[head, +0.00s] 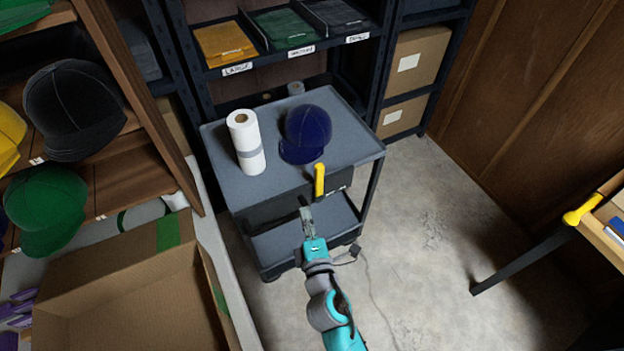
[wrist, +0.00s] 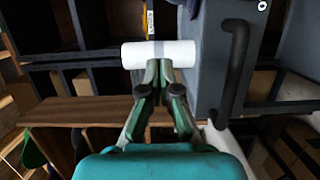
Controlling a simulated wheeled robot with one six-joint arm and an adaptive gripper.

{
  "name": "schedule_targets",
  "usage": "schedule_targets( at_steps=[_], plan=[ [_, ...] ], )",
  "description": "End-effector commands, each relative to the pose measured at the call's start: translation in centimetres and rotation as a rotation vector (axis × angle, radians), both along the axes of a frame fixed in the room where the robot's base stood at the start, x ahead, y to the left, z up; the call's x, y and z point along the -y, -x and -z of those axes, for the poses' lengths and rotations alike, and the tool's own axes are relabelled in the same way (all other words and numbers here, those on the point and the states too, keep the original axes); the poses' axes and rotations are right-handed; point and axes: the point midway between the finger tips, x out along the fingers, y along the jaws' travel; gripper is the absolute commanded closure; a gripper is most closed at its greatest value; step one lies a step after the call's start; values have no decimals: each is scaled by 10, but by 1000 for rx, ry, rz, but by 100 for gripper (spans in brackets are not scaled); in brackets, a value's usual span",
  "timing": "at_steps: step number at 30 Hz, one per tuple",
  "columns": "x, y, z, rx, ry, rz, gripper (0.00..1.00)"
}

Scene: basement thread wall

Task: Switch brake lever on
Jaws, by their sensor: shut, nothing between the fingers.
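A yellow lever (head: 319,180) stands upright at the front edge of the grey cart (head: 222,178) in the head view. I take it to be the brake lever; no on or off marking can be read. My gripper (head: 306,213) is shut and empty, in front of the cart, below and slightly left of the lever and apart from it. In the wrist view my gripper (wrist: 158,64) has its fingertips together. The cart (wrist: 207,60) and its dark handle (wrist: 236,65) show there on the right; I cannot make out the lever.
A white roll (head: 246,142) and a blue cap (head: 308,133) stand on the cart top. Shelves with bins are behind it. An open cardboard box (head: 130,290) is at lower left. A table with a yellow-handled object (head: 580,213) is at right. The floor (head: 430,220) between is clear.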

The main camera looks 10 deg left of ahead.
Motion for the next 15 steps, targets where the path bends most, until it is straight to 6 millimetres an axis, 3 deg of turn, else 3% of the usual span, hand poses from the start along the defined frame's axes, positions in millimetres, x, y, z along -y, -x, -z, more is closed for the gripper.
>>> schedule_targets(
  at_steps=[15],
  plan=[
    [-28, -78, -1, 1, -1, 1, 100]
  ],
)
